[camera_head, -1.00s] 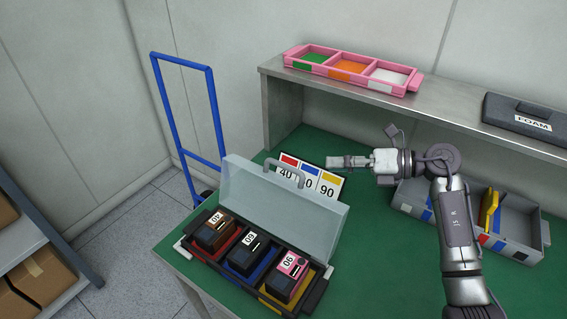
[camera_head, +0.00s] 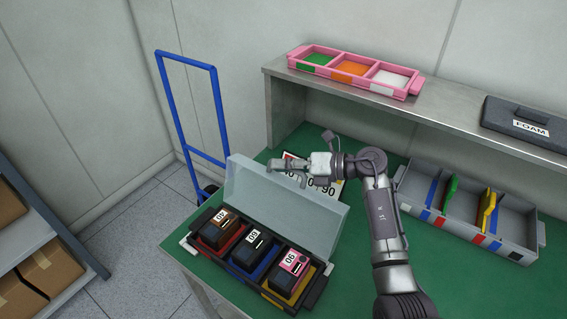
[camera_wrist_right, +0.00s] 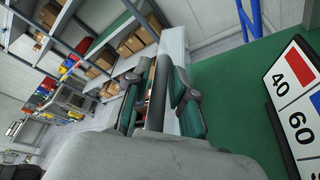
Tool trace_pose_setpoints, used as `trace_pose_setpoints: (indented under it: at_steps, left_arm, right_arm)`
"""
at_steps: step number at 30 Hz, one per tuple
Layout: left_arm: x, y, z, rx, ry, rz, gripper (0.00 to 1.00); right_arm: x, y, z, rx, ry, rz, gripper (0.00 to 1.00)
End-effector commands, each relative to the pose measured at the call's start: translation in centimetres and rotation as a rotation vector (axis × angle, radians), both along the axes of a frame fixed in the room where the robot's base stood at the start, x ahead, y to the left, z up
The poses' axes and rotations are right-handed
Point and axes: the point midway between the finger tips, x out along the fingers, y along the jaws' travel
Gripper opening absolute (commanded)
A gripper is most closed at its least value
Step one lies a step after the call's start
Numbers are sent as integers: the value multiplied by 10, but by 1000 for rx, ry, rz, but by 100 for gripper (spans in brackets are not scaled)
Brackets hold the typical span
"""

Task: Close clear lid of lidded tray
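The lidded tray (camera_head: 215,262) sits on the green table's near left corner. Its clear lid (camera_head: 290,212) stands raised and tilted back along the tray's far side. The lid's grey arched handle (camera_head: 303,181) is partly hidden by my right gripper (camera_head: 274,167). The gripper reaches in from the right at the lid's upper edge; contact with the handle is unclear. Brown, black and pink boxes (camera_head: 293,262) lie in the tray's compartments. My left gripper is out of view.
A number sign (camera_head: 335,190) stands behind my right gripper. A grey divided bin (camera_head: 520,222) is at the right. A metal shelf (camera_head: 350,105) above holds a pink tray (camera_head: 340,65) and a foam case (camera_head: 515,112). A blue trolley (camera_head: 168,100) stands beyond the table.

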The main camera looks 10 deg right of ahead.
Motion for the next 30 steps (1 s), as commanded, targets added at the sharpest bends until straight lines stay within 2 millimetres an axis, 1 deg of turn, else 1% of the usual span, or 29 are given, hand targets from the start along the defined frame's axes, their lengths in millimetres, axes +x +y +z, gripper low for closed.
trace_pose_setpoints:
  at_steps: [7,8,9,12,23,30]
  left_arm:
    - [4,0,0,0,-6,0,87]
    - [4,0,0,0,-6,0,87]
    - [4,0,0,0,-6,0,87]
    - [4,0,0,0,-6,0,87]
    - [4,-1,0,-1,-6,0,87]
    - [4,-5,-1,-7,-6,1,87]
  right_arm:
    - [0,1,0,0,0,0,25]
    - [0,1,0,0,0,0,21]
    - [0,1,0,0,0,0,15]
    - [0,1,0,0,0,0,0]
    - [0,0,-1,-1,0,-1,0]
    - [-3,-12,0,-23,-21,-3,0]
